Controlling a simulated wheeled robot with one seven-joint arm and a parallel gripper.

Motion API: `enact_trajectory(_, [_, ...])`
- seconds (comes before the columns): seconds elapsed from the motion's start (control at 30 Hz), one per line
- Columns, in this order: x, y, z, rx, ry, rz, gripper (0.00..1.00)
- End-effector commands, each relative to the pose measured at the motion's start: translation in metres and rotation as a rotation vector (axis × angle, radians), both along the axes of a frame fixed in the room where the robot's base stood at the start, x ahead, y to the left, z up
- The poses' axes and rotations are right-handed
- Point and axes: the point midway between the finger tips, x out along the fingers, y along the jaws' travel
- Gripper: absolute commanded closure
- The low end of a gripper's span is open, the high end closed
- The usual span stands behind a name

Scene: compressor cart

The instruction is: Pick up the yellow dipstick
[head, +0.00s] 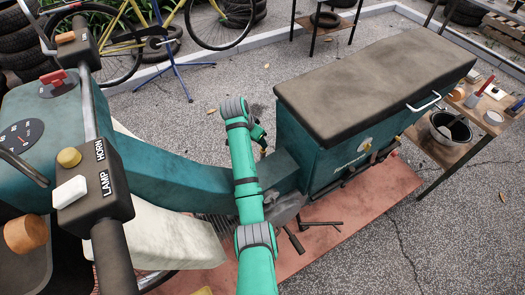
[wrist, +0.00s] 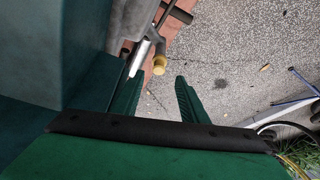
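A small yellow cap (wrist: 159,64), which looks like the dipstick's head, shows in the wrist view on a grey metal part near the picture's middle. My gripper (wrist: 160,79) is open, with its two green fingers apart and nothing between them. The cap appears just beyond the fingertips, roughly in line with the gap; I cannot tell the exact distance. In the head view my gripper (head: 260,138) is at the far side of the teal vehicle body, partly hidden by my arm.
The teal scooter-like vehicle (head: 175,160) has a dark seat (head: 375,75) at the right and handlebar controls (head: 95,185) at the left. Its teal body fills the wrist view's left side. A blue stand (head: 170,60) and a wooden side table (head: 440,150) stand nearby on asphalt.

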Motion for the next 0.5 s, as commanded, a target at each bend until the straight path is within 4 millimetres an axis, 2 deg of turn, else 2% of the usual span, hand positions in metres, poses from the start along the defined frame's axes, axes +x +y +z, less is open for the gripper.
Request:
enact_trajectory(0.17, [0.002,-0.004,-0.011,0.001,0.002,0.000,0.60])
enact_trajectory(0.5, [0.013,-0.016,-0.048,0.001,0.000,0.001,0.60])
